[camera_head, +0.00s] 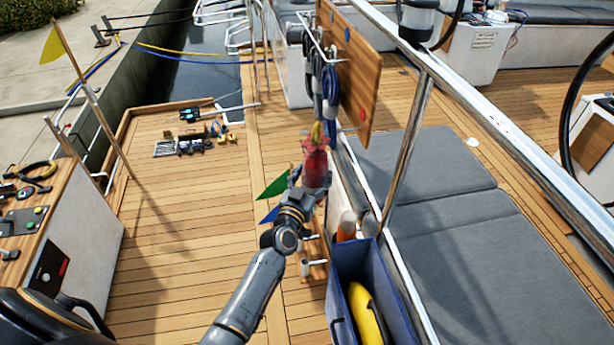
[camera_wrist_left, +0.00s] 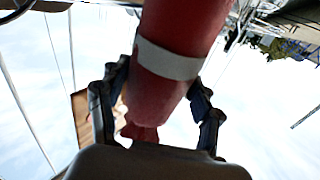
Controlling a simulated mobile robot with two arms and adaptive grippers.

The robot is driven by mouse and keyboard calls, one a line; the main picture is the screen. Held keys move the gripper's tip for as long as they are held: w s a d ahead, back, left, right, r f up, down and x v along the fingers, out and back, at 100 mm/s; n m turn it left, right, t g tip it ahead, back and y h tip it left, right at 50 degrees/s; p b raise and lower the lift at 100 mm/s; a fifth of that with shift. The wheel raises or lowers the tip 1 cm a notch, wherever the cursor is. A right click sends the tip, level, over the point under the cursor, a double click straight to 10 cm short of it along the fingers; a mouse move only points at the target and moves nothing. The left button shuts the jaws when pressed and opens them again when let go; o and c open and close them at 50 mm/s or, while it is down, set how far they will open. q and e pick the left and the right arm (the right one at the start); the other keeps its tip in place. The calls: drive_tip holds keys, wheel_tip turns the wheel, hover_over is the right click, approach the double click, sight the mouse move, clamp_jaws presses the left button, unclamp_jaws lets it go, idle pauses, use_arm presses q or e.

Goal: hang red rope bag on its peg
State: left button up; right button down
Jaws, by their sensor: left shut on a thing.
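The red rope bag (camera_head: 315,160) is upright in my left gripper (camera_head: 308,183), with something yellow at its top. In the left wrist view the red bag (camera_wrist_left: 178,70) with a white band sits between the two fingers of the left gripper (camera_wrist_left: 155,102), which are closed around it. The wooden peg board (camera_head: 352,75) stands just above and right of the bag in the head view. It has a blue dot (camera_head: 346,34) and a red dot (camera_head: 362,114). The bag is near the board's lower end; I cannot tell whether they touch. My right gripper is not in view.
Dark blue rope coils (camera_head: 329,85) hang at the board's left. A blue bin (camera_head: 348,262) with a yellow item (camera_head: 366,315) stands below. Green (camera_head: 274,185) and blue flags are beside my gripper. A metal rail (camera_head: 408,150) rises at the right. Deck on the left is mostly clear.

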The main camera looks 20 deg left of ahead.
use_arm(q)
drive_tip(key=shift+w+d+r, duration=0.1)
drive_tip(key=shift+w+d, duration=0.15)
drive_tip(key=shift+d, duration=0.2)
drive_tip(key=shift+w+d, duration=0.2)
drive_tip(key=shift+d, duration=0.25)
drive_tip(key=shift+w+d+b, duration=0.4)
drive_tip(key=shift+w+d, duration=0.15)
drive_tip(key=shift+d, duration=0.05)
drive_tip(key=shift+w+d+f+b, duration=0.35)
drive_tip(key=shift+w+d, duration=0.15)
drive_tip(key=shift+d, duration=0.3)
drive_tip(key=shift+w+d+f+b, duration=0.3)
drive_tip(key=shift+w+d, duration=0.2)
drive_tip(key=shift+d, duration=0.25)
drive_tip(key=o, duration=1.5)
drive_tip(key=shift+o, duration=0.2)
drive_tip(key=shift+s+f, duration=0.15)
